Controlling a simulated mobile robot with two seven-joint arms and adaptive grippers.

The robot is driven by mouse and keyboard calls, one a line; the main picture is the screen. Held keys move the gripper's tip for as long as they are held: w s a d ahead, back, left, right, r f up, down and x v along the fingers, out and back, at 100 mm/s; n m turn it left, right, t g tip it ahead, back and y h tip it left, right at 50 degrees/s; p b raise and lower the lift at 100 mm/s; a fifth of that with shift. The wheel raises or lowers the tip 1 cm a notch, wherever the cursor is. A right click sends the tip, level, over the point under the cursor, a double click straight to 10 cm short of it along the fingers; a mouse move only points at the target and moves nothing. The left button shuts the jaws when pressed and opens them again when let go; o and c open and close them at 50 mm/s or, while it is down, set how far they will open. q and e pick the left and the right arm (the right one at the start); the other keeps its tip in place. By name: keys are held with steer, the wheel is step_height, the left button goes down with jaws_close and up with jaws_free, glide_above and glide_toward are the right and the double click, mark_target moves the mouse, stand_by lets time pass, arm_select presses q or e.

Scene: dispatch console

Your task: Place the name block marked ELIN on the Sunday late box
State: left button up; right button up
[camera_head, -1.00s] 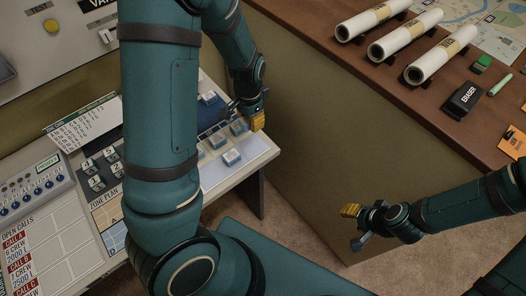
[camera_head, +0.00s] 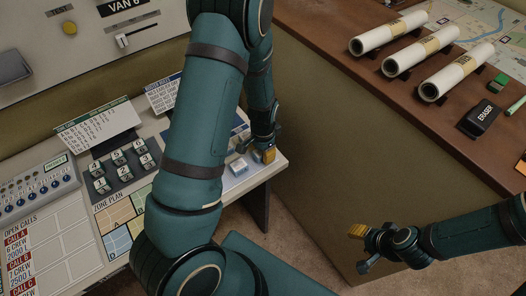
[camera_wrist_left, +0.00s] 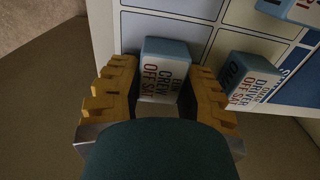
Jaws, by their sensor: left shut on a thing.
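My left gripper (camera_wrist_left: 160,98) is shut on a pale blue block (camera_wrist_left: 166,50). Its white label reads CREW, OFF SAT, with a top line that looks like ELIN. In the head view my left gripper (camera_head: 262,150) is low over the right end of the desk's roster board (camera_head: 252,181); the held block is not clear there. The wrist view shows the board's outlined boxes (camera_wrist_left: 208,9) under and beyond the block; whether the block touches it I cannot tell. I cannot make out which box is Sunday late. My right gripper (camera_head: 361,249) is open and empty, away from the board.
A block marked DRIVER, OFF SAT (camera_wrist_left: 248,80) stands just right of the held one. Another block (camera_wrist_left: 290,9) is at the top right. A block also shows on the board in the head view (camera_head: 239,166). My left arm hides much of the board. The desk ends just right of it.

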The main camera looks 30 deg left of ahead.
arm_select(q)
steer(key=shift+f, duration=0.15)
steer(key=o, duration=1)
steer(key=shift+c, duration=0.2)
